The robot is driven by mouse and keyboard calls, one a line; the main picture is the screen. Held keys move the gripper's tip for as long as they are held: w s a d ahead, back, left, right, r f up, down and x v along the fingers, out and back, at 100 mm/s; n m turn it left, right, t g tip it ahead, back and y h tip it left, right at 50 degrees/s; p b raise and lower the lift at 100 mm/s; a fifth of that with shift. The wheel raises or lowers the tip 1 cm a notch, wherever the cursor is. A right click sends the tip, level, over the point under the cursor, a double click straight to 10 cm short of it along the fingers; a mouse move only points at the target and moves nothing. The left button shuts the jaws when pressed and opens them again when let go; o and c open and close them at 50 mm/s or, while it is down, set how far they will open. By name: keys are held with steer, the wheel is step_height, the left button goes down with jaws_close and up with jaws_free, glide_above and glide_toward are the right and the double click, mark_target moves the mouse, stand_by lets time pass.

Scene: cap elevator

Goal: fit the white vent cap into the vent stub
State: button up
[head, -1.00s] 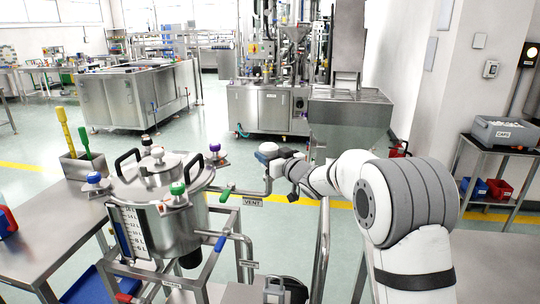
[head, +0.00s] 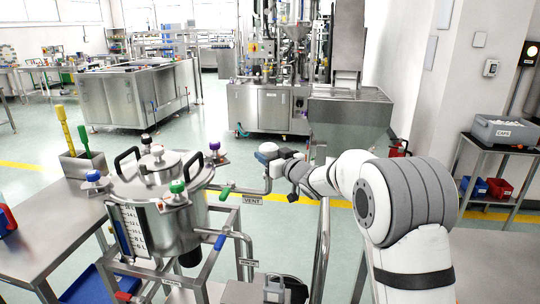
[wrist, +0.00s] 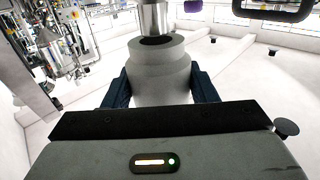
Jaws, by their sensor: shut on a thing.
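The white vent cap (wrist: 160,85) is between the two dark blue fingers of my gripper (wrist: 160,78), which is shut on it. In the wrist view a round dark opening shows at the cap's end, and the bright metal end of the vent stub (wrist: 156,18) is right at that opening. I cannot tell whether the stub is inside the cap or just short of it. In the head view the cap (head: 268,147) and my gripper (head: 272,153) are at the top of the bent vent pipe (head: 268,181), above the VENT label (head: 252,200).
A steel vessel (head: 165,225) with handles and coloured knobs stands left of the vent pipe on a tube frame. A steel rail (head: 322,245) rises just right of it. A grey caps bin (head: 505,131) sits on a cart at the right. Open floor lies behind.

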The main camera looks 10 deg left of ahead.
steer(key=shift+f+b, duration=0.8)
steer(key=shift+f, duration=0.3)
stand_by(0.4)
steer(key=o, duration=1.1)
steer(key=shift+c, duration=0.2)
steer(key=b+v, duration=0.1)
steer(key=v, duration=0.6)
steer(key=shift+b, duration=0.3)
stand_by(0.4)
